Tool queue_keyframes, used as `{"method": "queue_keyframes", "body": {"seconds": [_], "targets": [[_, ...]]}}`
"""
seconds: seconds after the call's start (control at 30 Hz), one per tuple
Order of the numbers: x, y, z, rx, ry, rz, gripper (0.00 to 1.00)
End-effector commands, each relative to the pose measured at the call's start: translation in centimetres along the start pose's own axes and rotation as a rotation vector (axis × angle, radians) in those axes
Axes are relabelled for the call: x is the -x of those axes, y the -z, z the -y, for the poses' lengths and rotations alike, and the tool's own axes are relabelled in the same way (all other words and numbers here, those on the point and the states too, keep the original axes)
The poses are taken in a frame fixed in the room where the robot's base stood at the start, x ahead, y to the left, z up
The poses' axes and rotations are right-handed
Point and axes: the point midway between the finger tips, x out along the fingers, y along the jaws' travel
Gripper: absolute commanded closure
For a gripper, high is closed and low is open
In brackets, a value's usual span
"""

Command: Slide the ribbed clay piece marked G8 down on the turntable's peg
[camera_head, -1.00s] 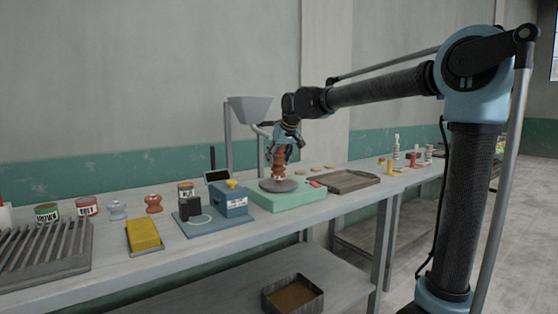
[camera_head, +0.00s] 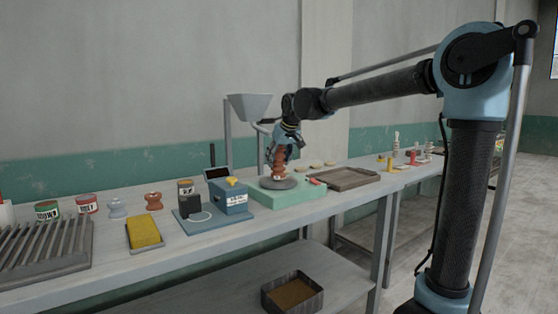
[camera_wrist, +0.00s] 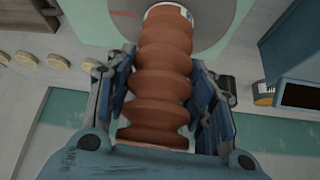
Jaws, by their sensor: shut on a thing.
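The ribbed clay piece (camera_head: 278,162) is reddish brown and stands roughly upright over the grey turntable disc (camera_head: 270,184). My gripper (camera_head: 282,148) is shut on it from above. In the wrist view the piece (camera_wrist: 164,60) lies between the two blue fingers of my gripper (camera_wrist: 163,100), its far end over the grey disc (camera_wrist: 212,30). A white patch shows at that end; its mark is not readable. The peg is hidden, and I cannot tell whether the piece is around it. The turntable's base (camera_head: 290,200) is pale green.
A brown tray (camera_head: 345,179) lies right of the turntable. A blue box device (camera_head: 230,197) stands to its left, with a grey hopper (camera_head: 250,106) behind. Small round clay discs (camera_wrist: 58,61) lie near the turntable. Spools, cans and a yellow block (camera_head: 144,232) stand further left.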

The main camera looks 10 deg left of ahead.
Motion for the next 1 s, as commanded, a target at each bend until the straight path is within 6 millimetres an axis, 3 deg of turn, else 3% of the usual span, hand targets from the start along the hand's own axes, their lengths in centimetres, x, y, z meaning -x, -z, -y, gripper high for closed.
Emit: {"method": "queue_keyframes", "body": {"seconds": [0.83,0.87,0.97,1.0], "targets": [[-0.78,-0.49,0.00,0.000,0.000,0.000,0.94],[-0.80,-0.50,0.00,0.000,0.000,0.000,0.49],[-0.79,-0.50,0.00,0.000,0.000,0.000,0.28],[-0.79,-0.50,0.00,0.000,0.000,0.000,0.28]]}}
